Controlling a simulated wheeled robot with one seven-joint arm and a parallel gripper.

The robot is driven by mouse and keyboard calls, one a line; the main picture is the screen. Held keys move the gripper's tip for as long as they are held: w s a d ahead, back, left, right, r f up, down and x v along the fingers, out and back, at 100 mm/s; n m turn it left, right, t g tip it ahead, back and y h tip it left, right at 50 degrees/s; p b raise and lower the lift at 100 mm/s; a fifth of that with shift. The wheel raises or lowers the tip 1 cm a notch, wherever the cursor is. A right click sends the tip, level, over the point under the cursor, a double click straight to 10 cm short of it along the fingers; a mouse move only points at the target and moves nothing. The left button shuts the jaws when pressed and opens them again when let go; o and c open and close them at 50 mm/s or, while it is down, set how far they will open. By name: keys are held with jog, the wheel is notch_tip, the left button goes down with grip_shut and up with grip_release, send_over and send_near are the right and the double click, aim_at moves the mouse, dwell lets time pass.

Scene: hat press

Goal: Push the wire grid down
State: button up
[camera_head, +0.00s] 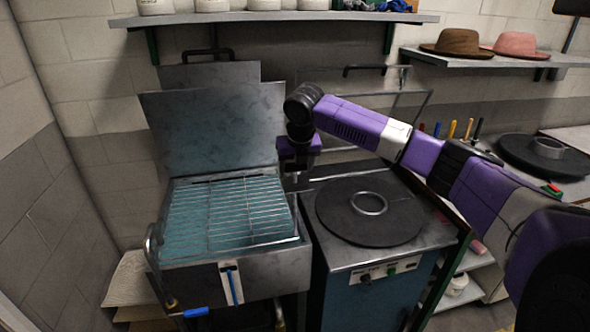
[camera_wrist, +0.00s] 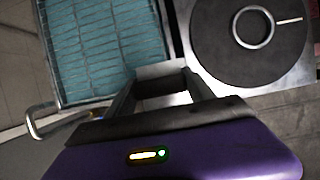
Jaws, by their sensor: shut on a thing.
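The wire grid (camera_head: 225,212) lies over the blue-green inside of the open metal tank (camera_head: 240,268) in the head view. It also shows in the wrist view (camera_wrist: 105,50). My gripper (camera_head: 294,184) points down beside the grid's back right corner, near the tank's right edge. In the wrist view my gripper (camera_wrist: 160,76) has its fingers apart, with a pale grey piece between the tips. I cannot tell what that piece belongs to, or whether the fingers touch the grid.
The tank's lid (camera_head: 210,125) stands raised behind. A round dark plate with a metal ring (camera_head: 369,203) sits on the unit to the right. Hats (camera_head: 458,42) rest on a right-hand shelf, and white containers (camera_head: 210,5) on the shelf above.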

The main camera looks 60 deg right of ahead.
aim_at(296, 224)
grip_shut()
notch_tip(296, 224, down, 22)
jog(key=b, duration=0.9)
jog(key=shift+f+b, duration=0.2)
jog(key=shift+b, duration=0.2)
jog(key=shift+f, duration=0.1)
jog(key=o, duration=1.2)
grip_release()
jog(key=shift+o, duration=0.7)
